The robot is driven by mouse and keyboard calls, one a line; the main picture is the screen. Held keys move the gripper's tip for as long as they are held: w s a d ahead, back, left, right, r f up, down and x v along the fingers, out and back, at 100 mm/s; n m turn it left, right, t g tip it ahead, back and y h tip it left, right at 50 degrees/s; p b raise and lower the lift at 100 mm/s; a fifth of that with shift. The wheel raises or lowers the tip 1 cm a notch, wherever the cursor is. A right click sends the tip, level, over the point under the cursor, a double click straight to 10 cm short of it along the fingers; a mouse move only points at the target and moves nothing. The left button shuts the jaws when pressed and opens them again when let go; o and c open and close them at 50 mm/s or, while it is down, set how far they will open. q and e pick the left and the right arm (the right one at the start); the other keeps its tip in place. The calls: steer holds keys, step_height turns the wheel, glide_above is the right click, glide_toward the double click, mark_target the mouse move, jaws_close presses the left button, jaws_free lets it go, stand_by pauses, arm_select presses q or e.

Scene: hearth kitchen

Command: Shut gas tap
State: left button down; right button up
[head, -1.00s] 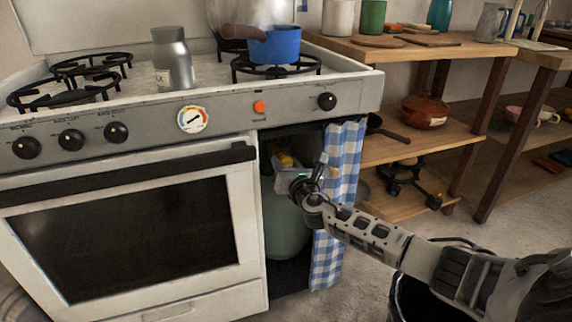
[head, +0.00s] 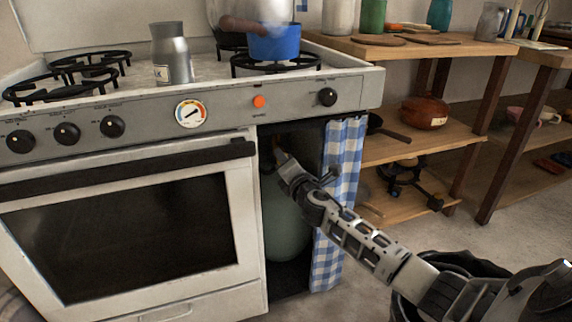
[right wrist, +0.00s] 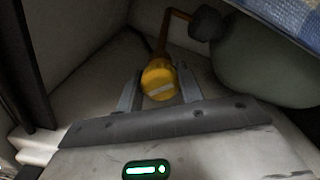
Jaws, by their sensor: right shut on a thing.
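The gas tap (right wrist: 160,86) is a yellow round knob with a pale bar across its face, seen in the right wrist view. An orange-brown pipe (right wrist: 171,32) runs up behind it. My right gripper (right wrist: 158,74) has one finger on each side of the knob and is shut on it. In the head view the right gripper (head: 281,162) reaches into the dark opening beside the oven and hides the tap. A grey-green gas cylinder (head: 286,225) stands in that opening; its side also shows in the right wrist view (right wrist: 270,65). My left gripper is out of view.
A blue checked curtain (head: 340,190) hangs at the opening's right edge, close to my right arm. The white stove (head: 130,290) is on the left, with a blue pot (head: 275,43) and a metal canister (head: 171,60) on top. Wooden shelves (head: 425,147) stand to the right.

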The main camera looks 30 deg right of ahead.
steer(key=m, duration=0.3)
steer(key=shift+f+m, duration=0.1)
steer(key=shift+m, duration=0.3)
steer(key=m, duration=0.3)
steer(key=shift+m, duration=1)
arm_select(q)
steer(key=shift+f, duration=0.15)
arm_select(e)
steer(key=shift+m, duration=0.4)
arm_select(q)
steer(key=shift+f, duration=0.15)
arm_select(e)
steer(key=o, duration=1)
arm_select(q)
steer(key=shift+p, duration=0.3)
arm_select(e)
steer(key=shift+s, duration=0.1)
